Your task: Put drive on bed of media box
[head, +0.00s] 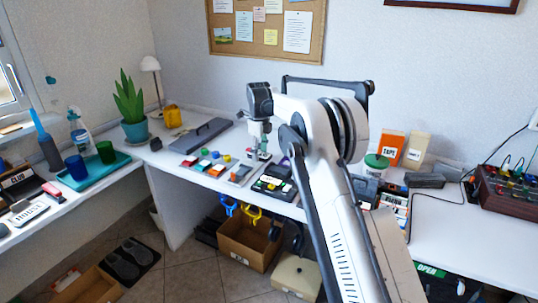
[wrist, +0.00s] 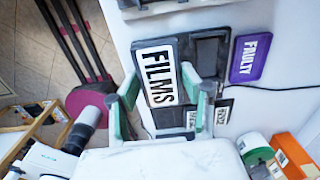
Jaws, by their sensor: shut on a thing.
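My gripper (wrist: 160,78) has green-padded fingers on the two long sides of a flat dark drive (wrist: 157,72) with a white label reading FILMS. In the wrist view the drive lies over the left part of a dark, flat media box (wrist: 208,55). The box's right part shows bare. I cannot tell whether the drive touches the box or is a little above it. The drive is hard to make out there.
A green-lidded jar (head: 376,165) and an orange TAPE box (head: 390,146) stand right. Table is clear at far right front.

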